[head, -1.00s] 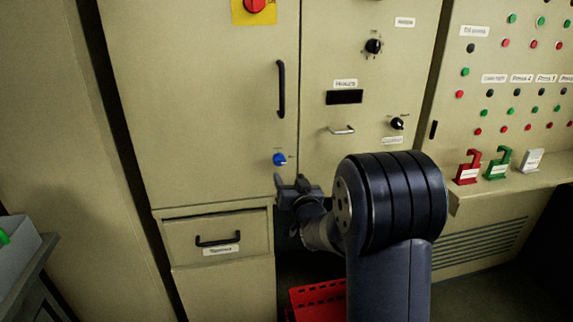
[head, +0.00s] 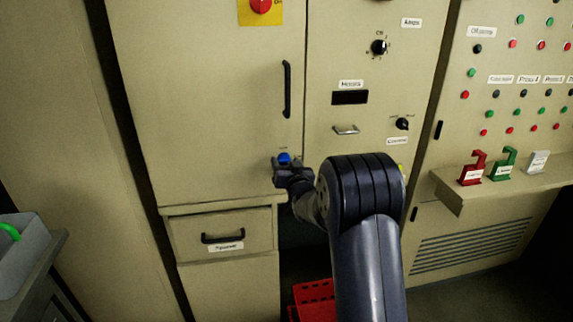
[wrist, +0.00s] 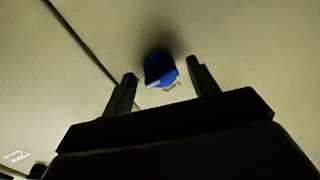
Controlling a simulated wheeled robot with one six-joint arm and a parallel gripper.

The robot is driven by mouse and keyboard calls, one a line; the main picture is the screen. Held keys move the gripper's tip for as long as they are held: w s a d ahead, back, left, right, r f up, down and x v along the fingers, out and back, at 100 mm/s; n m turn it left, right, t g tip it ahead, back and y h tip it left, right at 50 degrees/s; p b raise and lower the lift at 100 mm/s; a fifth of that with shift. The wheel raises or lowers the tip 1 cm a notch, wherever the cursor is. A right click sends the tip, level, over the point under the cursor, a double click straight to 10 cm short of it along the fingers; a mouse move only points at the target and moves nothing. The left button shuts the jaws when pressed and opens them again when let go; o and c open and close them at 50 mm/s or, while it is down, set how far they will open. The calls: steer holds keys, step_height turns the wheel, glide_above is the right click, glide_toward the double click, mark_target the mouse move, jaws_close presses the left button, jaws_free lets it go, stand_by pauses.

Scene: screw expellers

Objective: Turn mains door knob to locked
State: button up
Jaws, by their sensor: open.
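The blue door knob (head: 284,158) sits low on the left cabinet door (head: 200,110), close to that door's right edge. My gripper (head: 286,168) is at the knob in the head view and covers its lower part. In the wrist view the blue knob (wrist: 159,69) shows between and just beyond the two fingertips of my open gripper (wrist: 162,78), with a gap on each side. A light mark shows on the knob's lower edge there. The knob's label is too small and partly hidden to read.
A black vertical handle (head: 287,89) is above the knob, and a red rotary switch (head: 261,5) on a yellow plate is higher up. A drawer (head: 190,238) lies below. A red crate (head: 313,292) stands on the floor. A shelf with red and green tags (head: 472,168) juts out at right.

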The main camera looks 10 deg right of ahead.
jaws_close()
stand_by(0.4)
